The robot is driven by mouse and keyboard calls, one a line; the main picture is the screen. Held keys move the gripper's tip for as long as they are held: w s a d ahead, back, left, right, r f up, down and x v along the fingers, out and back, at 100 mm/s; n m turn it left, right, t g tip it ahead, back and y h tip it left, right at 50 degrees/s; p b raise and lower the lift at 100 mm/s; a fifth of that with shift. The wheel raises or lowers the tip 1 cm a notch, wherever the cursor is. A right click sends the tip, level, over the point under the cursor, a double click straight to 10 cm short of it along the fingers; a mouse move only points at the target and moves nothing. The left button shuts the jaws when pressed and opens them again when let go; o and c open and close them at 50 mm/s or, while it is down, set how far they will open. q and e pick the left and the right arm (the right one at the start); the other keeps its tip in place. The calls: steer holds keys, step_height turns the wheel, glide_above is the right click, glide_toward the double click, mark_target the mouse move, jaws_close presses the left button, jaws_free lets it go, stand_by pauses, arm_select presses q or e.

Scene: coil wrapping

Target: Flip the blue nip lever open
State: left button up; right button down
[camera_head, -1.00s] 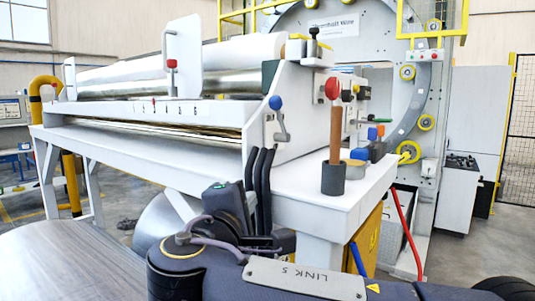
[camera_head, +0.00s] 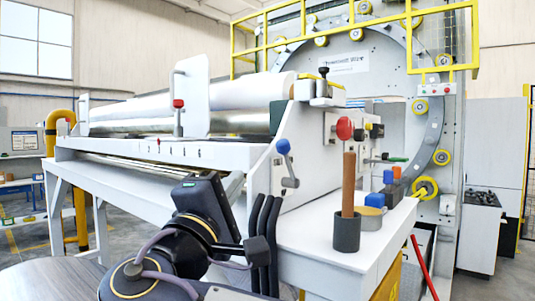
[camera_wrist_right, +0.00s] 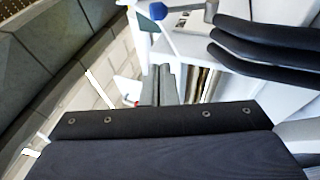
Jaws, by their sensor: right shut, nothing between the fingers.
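The blue nip lever (camera_head: 284,147) has a round blue knob on a grey crank. It stands knob-up on the white end plate of the machine. Its blue knob (camera_wrist_right: 157,11) also shows at the top edge of the right wrist view. My right gripper (camera_head: 205,203) is left of and below the lever, apart from it; its fingertips are hidden in the head view. In the right wrist view its two grey fingers (camera_wrist_right: 159,80) are shut together with nothing between them. The knob is beyond them and higher in the picture. My left gripper is not in view.
Several black curved bars (camera_head: 265,240) stand just right of my right gripper, below the lever. A dark cup (camera_head: 346,232) with a wooden-handled tool is on the white bench (camera_head: 325,258). A red-knobbed lever (camera_head: 177,104) stands on the machine's front rail.

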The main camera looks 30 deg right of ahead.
steer(key=w+d+r+p, duration=0.2)
steer(key=w+d+r, duration=0.1)
steer(key=d, duration=0.5)
steer(key=shift+w+r+p, duration=0.25)
steer(key=shift+r+p, duration=0.05)
